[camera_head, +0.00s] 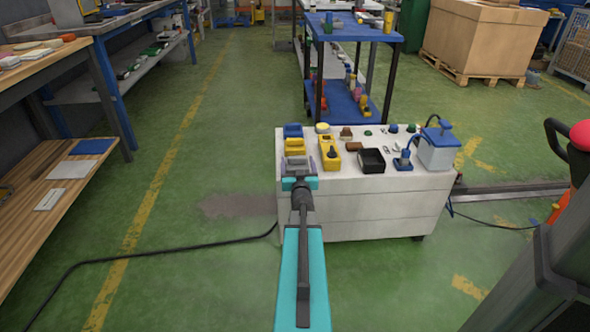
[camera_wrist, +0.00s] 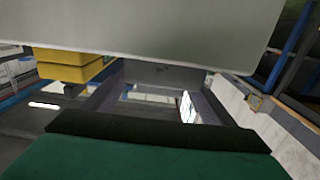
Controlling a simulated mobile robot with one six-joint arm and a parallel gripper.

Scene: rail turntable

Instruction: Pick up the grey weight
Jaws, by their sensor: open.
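My gripper (camera_head: 298,163) is at the near left edge of the white cart top in the head view, just in front of the yellow blocks (camera_head: 298,147). Its jaws are open. I cannot make out the grey weight with certainty in the head view; the gripper covers part of that corner. In the wrist view, a large pale grey surface (camera_wrist: 150,28) fills the top, very close, and I cannot tell what it is. A yellow block (camera_wrist: 75,68) shows at the left. A dark green surface (camera_wrist: 150,155) fills the bottom.
The white cart (camera_head: 365,205) also bears a yellow device (camera_head: 329,153), a black tray (camera_head: 371,160), a brown block (camera_head: 354,146) and a blue-lidded container (camera_head: 438,150). A blue shelf trolley (camera_head: 350,27) stands behind. Wooden benches are at the left; green floor lies between.

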